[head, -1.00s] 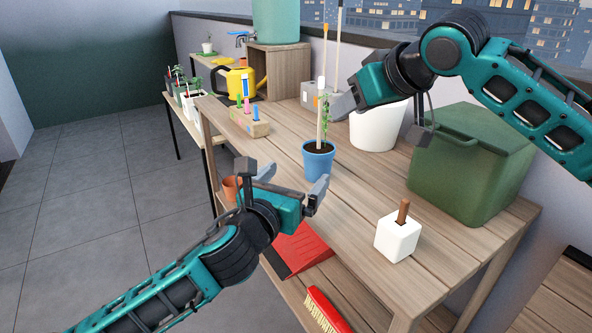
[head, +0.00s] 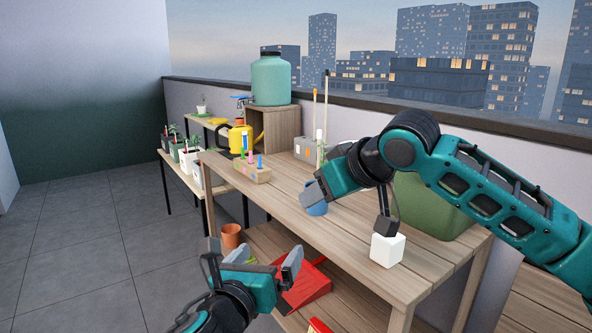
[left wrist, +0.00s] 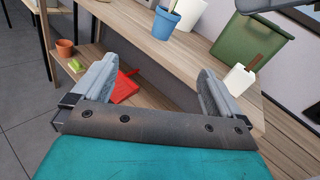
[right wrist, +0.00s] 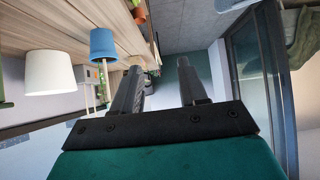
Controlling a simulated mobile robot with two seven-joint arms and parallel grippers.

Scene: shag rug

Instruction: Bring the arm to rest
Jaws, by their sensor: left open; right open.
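My left gripper (head: 266,256) is open and empty beside the front edge of the wooden bench, at the lower middle of the head view. In the left wrist view its fingers (left wrist: 158,82) are spread with nothing between them. My right gripper (head: 314,191) is over the bench, in front of the blue pot (head: 318,209), which it partly hides. In the right wrist view its fingers (right wrist: 160,80) are apart and empty, and the blue pot (right wrist: 102,44) is to their left, apart from them.
The bench (head: 285,205) also holds a white block (head: 387,250), a green bin (head: 425,205), mostly behind my right arm, and a peg block (head: 252,172). A red dustpan (head: 305,288) and terracotta pot (head: 231,236) are on the lower shelf. The tiled floor (head: 90,240) at left is clear.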

